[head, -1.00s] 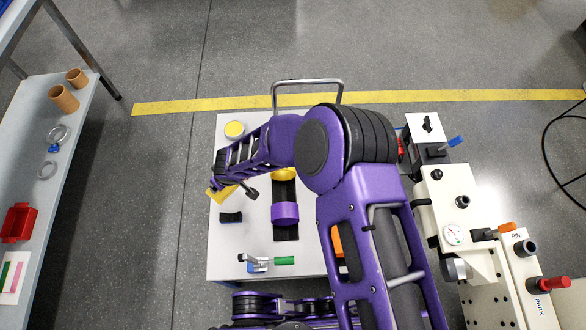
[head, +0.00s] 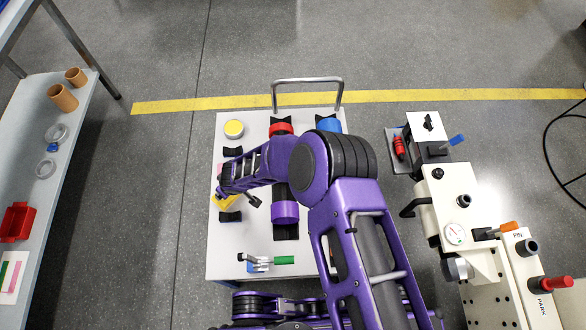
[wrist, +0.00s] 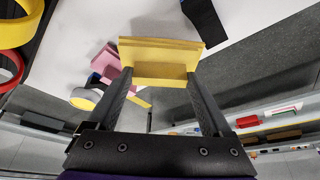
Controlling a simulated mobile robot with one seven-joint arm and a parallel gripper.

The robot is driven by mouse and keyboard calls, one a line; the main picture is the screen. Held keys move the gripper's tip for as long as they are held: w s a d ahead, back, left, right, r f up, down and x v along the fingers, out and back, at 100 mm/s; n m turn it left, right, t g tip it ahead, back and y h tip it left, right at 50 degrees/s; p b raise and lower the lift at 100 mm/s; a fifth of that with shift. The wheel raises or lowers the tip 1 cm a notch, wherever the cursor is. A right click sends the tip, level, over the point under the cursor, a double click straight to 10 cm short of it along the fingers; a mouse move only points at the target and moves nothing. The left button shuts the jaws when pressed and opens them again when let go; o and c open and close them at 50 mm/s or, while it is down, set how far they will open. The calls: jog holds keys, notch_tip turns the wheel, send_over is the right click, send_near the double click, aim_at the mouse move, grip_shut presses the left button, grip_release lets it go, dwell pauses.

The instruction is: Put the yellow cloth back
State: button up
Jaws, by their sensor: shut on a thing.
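The yellow cloth (head: 226,203) shows at the left side of the white cart top (head: 245,232), partly hidden under my gripper (head: 224,191) in the head view. In the wrist view my gripper (wrist: 160,80) is shut on the yellow cloth (wrist: 160,50), which is folded and spans both fingertips. I cannot tell whether the cloth touches the cart top. A pink piece (head: 220,170) lies just behind it and also shows in the wrist view (wrist: 108,62).
Black rests (head: 231,216) (head: 232,151) sit near the cloth. A yellow-topped round thing (head: 234,128) is at the back left. A purple ring (head: 285,212) and a green-handled clamp (head: 270,261) are on the cart. A shelf (head: 35,150) stands left; a machine (head: 455,205) stands right.

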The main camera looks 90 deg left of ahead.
jog(key=shift+f, duration=0.3)
jog(key=o, duration=1)
jog(key=v, duration=1.3)
jog(key=shift+s+r, duration=0.1)
jog(key=shift+a, duration=0.1)
